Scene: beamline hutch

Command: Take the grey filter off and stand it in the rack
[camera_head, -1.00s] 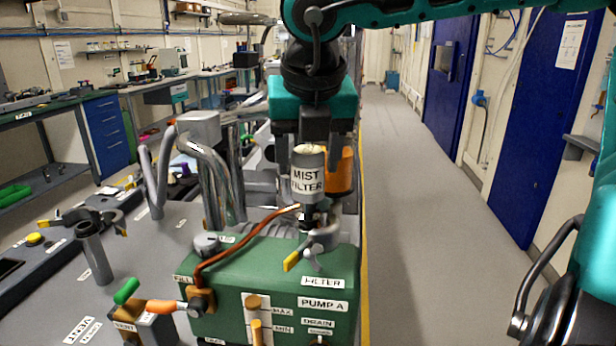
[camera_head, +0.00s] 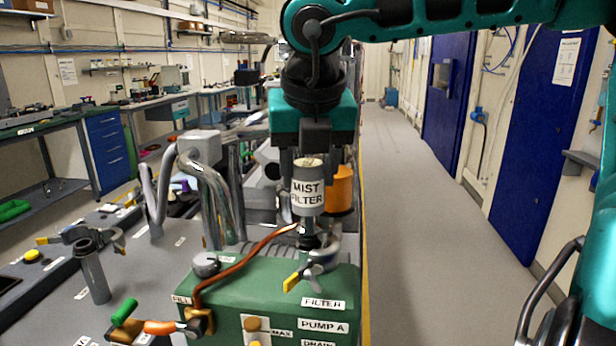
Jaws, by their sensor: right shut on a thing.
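The grey filter (camera_head: 308,198), a pale cylinder marked MIST FILTER, is upright above the green pump (camera_head: 250,283) marked PUMP A. My right gripper (camera_head: 308,180) comes down from above and is shut on the filter, with a finger on each side of it. A dark neck (camera_head: 309,241) shows below the filter, over the pump's port. A metal clamp with a yellow lever (camera_head: 292,282) is at that port. I cannot tell whether the filter's lower end touches the port. I cannot make out the rack. My left gripper is not in view.
An orange cylinder (camera_head: 341,188) stands close behind the filter. Shiny bent pipes (camera_head: 212,200) rise to its left. A red-brown hose (camera_head: 235,262) crosses the pump top. A grey pipe stub (camera_head: 93,272) stands at left. The aisle floor (camera_head: 420,240) at right is clear.

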